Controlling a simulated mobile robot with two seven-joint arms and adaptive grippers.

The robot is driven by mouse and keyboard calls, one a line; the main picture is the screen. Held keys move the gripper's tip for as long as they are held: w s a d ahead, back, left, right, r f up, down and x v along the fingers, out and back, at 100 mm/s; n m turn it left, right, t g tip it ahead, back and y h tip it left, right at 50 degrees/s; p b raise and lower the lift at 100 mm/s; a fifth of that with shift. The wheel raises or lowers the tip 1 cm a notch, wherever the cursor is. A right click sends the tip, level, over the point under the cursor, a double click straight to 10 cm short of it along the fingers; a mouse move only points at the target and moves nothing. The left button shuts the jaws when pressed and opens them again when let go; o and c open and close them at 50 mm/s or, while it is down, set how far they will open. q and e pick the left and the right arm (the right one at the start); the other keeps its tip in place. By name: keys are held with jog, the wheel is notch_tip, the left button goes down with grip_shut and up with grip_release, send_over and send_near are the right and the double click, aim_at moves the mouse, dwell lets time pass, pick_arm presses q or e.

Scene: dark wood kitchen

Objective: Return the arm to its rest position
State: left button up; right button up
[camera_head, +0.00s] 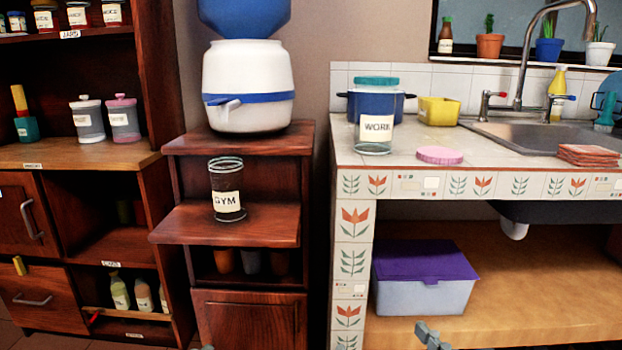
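A grey tip of my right gripper (430,336) shows at the bottom edge, in front of the tiled counter's lower shelf. Only a small part of it is in the picture, and I cannot tell whether it is open or shut. No object shows at it. A tiny grey piece, probably of my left gripper (206,347), shows at the bottom edge in front of the dark wood cabinet. Its fingers are out of the picture. Most of both arms is hidden below the frame.
A glass jar labelled GYM (226,178) stands on the cabinet's pull-out shelf (270,222). A jar labelled WORK (374,145) stands on the tiled counter (345,157), near a pink lid (440,155). A purple-lidded box (425,295) sits on the lower shelf (530,305).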

pick_arm(q)
jog(key=w+r+n+t+y, duration=0.3)
jog(key=r+n, duration=0.1)
jog(key=n, duration=0.2)
jog(key=s+a+f+n+g+y+p, duration=0.1)
jog(key=a+f+g+y+p, duration=0.4)
jog(key=f, duration=1)
pick_arm(e)
jog(key=s+d+f+g+h, duration=0.1)
jog(key=d+f+g+h, duration=0.2)
jog(key=f, duration=0.5)
jog(key=d+f+g+h, duration=0.1)
jog(key=d+f+g, duration=0.3)
jog(key=f, duration=0.4)
pick_arm(q)
jog(key=s+a+f+n+g+p, duration=0.1)
jog(key=s+a+f+g+p, duration=0.3)
jog(key=s+a+f+g, duration=0.5)
notch_tip(320, 180, down, 3)
jog(key=shift+s+a+r+y+p, duration=0.2)
jog(key=shift+s+a+y+p, duration=0.2)
jog(key=shift+s+a, duration=0.8)
pick_arm(e)
jog(key=s+d+f+m+g+h, duration=0.2)
jog(key=s+d+f+g, duration=0.5)
jog(key=s+d+f, duration=0.3)
jog(key=shift+s+f+h, duration=0.3)
jog(key=shift+s+f, duration=0.3)
jog(key=shift+s, duration=0.05)
